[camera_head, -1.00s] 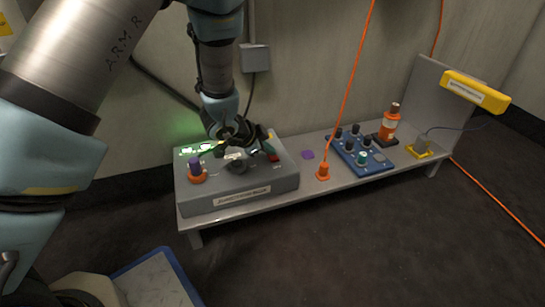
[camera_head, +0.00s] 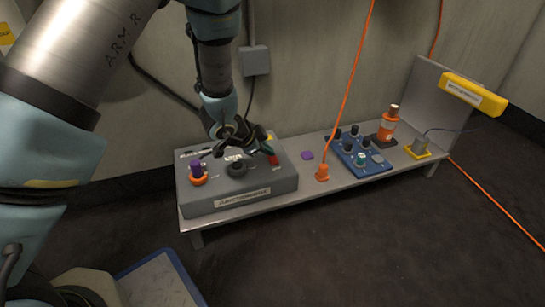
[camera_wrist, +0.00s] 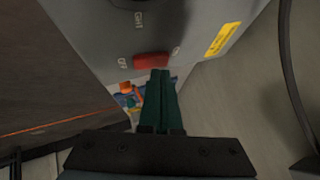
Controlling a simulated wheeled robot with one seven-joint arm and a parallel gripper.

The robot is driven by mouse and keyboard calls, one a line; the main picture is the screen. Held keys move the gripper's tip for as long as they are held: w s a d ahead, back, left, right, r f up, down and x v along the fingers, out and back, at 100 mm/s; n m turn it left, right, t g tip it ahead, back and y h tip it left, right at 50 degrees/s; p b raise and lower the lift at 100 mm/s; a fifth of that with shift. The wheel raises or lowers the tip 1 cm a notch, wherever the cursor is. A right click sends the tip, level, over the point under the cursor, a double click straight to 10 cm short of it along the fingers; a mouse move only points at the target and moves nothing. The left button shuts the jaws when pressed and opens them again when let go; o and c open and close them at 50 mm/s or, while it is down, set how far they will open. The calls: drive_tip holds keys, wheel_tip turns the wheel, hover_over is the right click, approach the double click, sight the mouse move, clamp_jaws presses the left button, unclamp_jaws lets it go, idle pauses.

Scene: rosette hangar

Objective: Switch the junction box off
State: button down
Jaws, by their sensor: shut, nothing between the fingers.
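The junction box (camera_head: 240,202) is a grey slanted box with a label on its front, at the left end of a low bench. It carries a purple plug in an orange socket (camera_head: 197,173), a black round knob (camera_head: 237,169) and a red switch (camera_head: 273,160) at the right. Its indicator strip at the back looks dark. My gripper (camera_head: 268,149) is shut and empty over the right part of the box. In the wrist view the closed fingertips (camera_wrist: 160,73) are at the edge of the red switch (camera_wrist: 151,60), seemingly touching it. "OFF" is printed beside the switch.
On the bench (camera_head: 310,180) to the right are an orange plug with a cable (camera_head: 322,172), a blue panel with knobs (camera_head: 360,160), an orange cylinder (camera_head: 388,125) and a yellow-based socket (camera_head: 419,148). The wall is close behind. The floor in front is clear.

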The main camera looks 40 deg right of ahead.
drive_tip(key=r+p, duration=0.3)
drive_tip(key=r, duration=0.1)
drive_tip(key=shift+w+d+r, duration=0.1)
drive_tip(key=shift+w+d, duration=0.05)
drive_tip(key=shift+w, duration=0.15)
